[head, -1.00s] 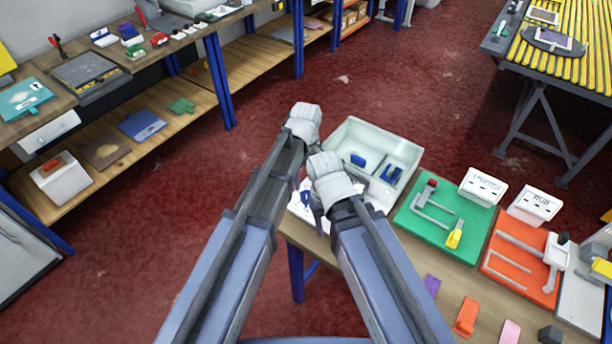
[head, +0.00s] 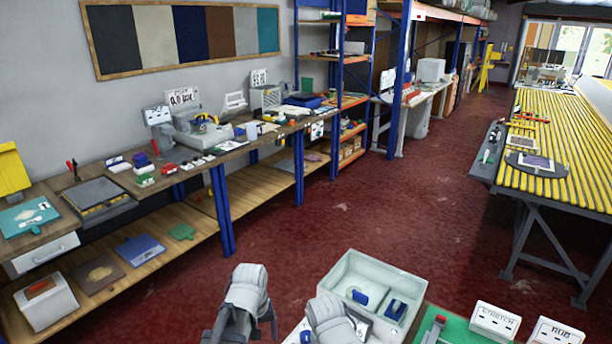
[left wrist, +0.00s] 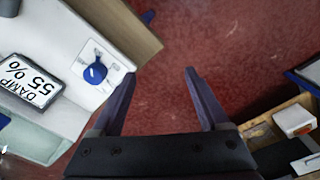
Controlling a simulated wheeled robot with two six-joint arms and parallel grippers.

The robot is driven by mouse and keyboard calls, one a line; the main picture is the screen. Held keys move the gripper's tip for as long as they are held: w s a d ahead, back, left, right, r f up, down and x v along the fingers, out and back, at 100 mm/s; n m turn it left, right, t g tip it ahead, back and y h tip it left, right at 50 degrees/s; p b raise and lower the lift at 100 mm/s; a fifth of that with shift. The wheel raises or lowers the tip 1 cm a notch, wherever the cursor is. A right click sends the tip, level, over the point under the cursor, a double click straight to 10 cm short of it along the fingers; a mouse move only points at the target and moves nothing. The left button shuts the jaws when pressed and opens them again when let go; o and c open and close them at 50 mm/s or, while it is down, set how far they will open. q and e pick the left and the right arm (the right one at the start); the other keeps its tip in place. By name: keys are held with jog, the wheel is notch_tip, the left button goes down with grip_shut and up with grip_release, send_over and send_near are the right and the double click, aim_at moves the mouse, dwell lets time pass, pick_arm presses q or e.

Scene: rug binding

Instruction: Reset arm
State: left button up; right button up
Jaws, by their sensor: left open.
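Both of my arms come up from the bottom edge of the head view. The left arm's pale grey wrist is at bottom centre-left, with part of my left gripper (head: 268,318) showing dark beside it, over the red floor. In the left wrist view, the left gripper (left wrist: 158,85) is open, its two fingers well apart with only floor between them. My right arm's wrist is just to the right, in front of the grey bin (head: 345,268). The right gripper's jaws are hidden, so I cannot tell their state.
The bin holds blue pieces. A green board (head: 455,332) and white labelled blocks (head: 495,322) lie right of it. A long wooden workbench (head: 120,190) runs along the left wall. A yellow-slatted table (head: 560,150) stands at right. Red floor (head: 400,215) between is clear.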

pick_arm(q)
jog(key=s+a+m, duration=0.3)
jog(key=s+a, duration=0.1)
jog(key=a, duration=0.1)
jog(key=s+d+m+y, duration=0.1)
jog(key=s+d+m, duration=0.2)
jog(key=s+d, duration=0.3)
jog(key=d, duration=0.5)
jog(key=shift+m+g, duration=0.4)
